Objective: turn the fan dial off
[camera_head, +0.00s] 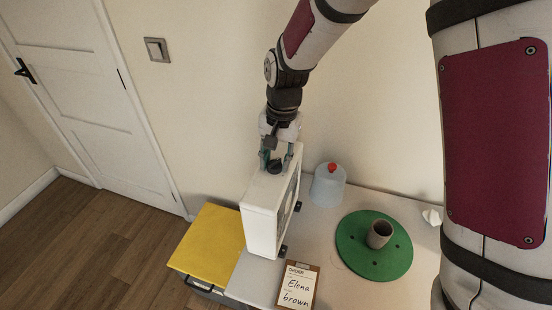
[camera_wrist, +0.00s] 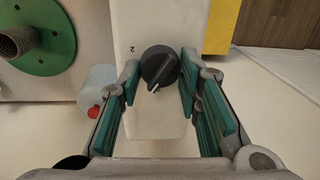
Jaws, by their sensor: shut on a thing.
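The white box fan (camera_head: 264,215) stands upright on the table, its grille facing right in the head view. Its black round dial (camera_wrist: 159,66) sits on the top face, with a light pointer mark toward the lower left in the wrist view. In the head view the dial (camera_head: 274,167) shows between the fingers.
Right of the fan are a pale blue jar with a red knob (camera_head: 328,186) and a green round bat (camera_head: 352,262) holding a brown cup (camera_head: 379,235). An order card (camera_head: 297,286) lies in front. A yellow-topped box (camera_head: 208,240) is at left.

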